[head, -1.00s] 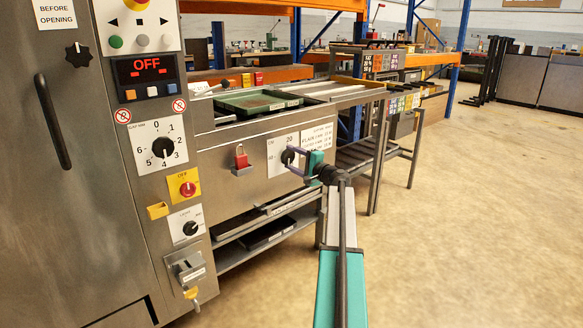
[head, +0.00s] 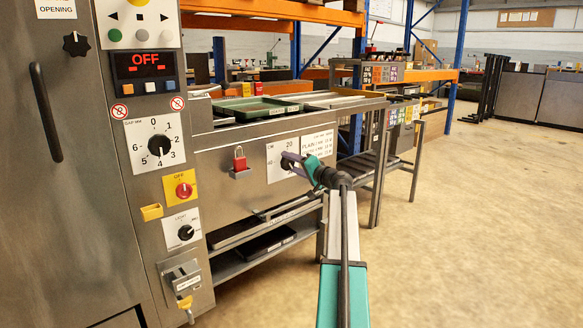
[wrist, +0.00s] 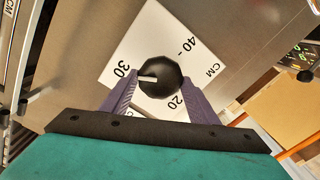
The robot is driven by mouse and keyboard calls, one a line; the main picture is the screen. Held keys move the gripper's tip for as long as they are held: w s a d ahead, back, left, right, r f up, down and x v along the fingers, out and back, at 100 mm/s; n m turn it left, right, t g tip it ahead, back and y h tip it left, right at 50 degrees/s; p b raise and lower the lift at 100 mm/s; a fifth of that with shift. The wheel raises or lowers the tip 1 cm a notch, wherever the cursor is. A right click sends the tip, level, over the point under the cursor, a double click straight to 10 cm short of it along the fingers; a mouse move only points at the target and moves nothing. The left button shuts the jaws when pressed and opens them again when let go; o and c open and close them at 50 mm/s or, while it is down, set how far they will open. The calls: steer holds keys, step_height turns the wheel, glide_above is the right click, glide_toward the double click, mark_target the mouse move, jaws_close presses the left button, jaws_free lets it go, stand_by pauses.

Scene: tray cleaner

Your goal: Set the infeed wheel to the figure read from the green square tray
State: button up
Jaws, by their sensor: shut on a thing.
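The infeed wheel is a black knob (wrist: 160,78) on a white dial plate (head: 275,152) marked 20, 30 and 40 with CM. In the wrist view its white pointer is turned to about the 30. My gripper (wrist: 152,98) is shut on the knob, one purple finger on each side. A green tray (head: 257,108) lies flat on the infeed bed above the dial. The label on its front edge is too small to read.
A white card with printed lines (head: 317,143) is right of the dial, and a red padlock (head: 239,160) hangs left of it. The cabinet at left carries a display reading OFF (head: 145,61) and a gap dial (head: 158,145). The floor at right is clear.

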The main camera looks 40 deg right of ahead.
stand_by(0.3)
steer(key=o, duration=1)
steer(key=shift+s, duration=0.1)
steer(key=s+p, duration=0.1)
steer(key=s, duration=0.3)
steer(key=s+p, duration=0.2)
steer(key=s, duration=0.3)
steer(key=s+a+p, duration=0.1)
steer(key=s, duration=0.3)
steer(key=shift+s+p, duration=0.3)
steer(key=shift+p, duration=0.05)
steer(key=shift+s, duration=0.1)
